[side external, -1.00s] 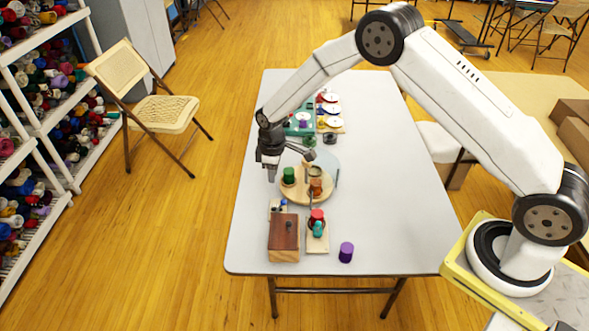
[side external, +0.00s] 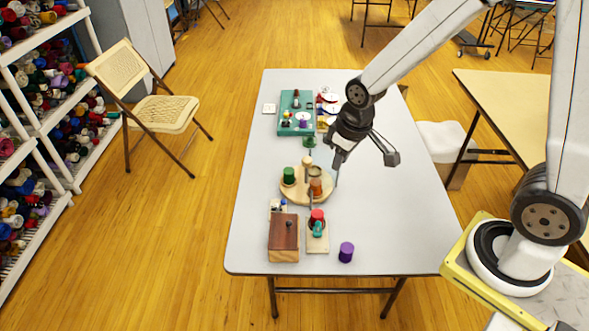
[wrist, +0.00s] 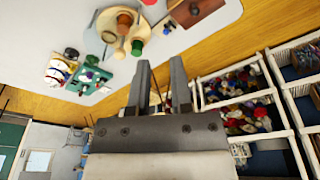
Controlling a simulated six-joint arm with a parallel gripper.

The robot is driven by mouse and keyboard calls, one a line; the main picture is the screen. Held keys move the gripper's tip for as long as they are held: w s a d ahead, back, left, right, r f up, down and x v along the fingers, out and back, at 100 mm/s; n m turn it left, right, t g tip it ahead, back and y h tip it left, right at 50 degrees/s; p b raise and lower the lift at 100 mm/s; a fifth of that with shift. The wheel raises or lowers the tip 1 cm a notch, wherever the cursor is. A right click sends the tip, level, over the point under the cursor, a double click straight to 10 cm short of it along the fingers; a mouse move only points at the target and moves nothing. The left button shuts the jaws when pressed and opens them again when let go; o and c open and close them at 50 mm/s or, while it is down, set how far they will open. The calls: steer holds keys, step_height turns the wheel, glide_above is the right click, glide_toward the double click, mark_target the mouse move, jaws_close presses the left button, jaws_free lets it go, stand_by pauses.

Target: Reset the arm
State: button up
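My gripper (side external: 338,168) is in the air above the right half of the table, to the right of the round wooden stand, touching nothing. In the wrist view my gripper (wrist: 160,66) shows two grey fingers with an empty gap between them. A wrist camera bracket juts out to its right in the side view.
The white table (side external: 390,225) carries a round wooden stand (side external: 292,196) with spools, a brown lidded box (side external: 284,236), a purple spool (side external: 346,252) and a green tray (side external: 288,128). The table's right part is clear. A folding chair (side external: 160,110) and spool shelves (side external: 55,130) stand left.

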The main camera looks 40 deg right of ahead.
steer(key=s+m, duration=0.1)
steer(key=s, duration=0.6)
steer(key=shift+d+r+m, duration=0.3)
steer(key=shift+d+r, duration=0.05)
steer(key=shift+r, duration=0.1)
steer(key=o, duration=0.4)
steer(key=n+t, duration=0.1)
steer(key=n, duration=0.2)
glide_above(284, 201)
steer(key=shift+y, duration=0.4)
step_height(284, 201, down, 18)
steer(key=shift+s+f, duration=0.1)
steer(key=shift+f, duration=0.05)
steer(key=shift+x, duration=0.75)
steer(key=shift+f, duration=0.15)
steer(key=shift+f, duration=3.55)
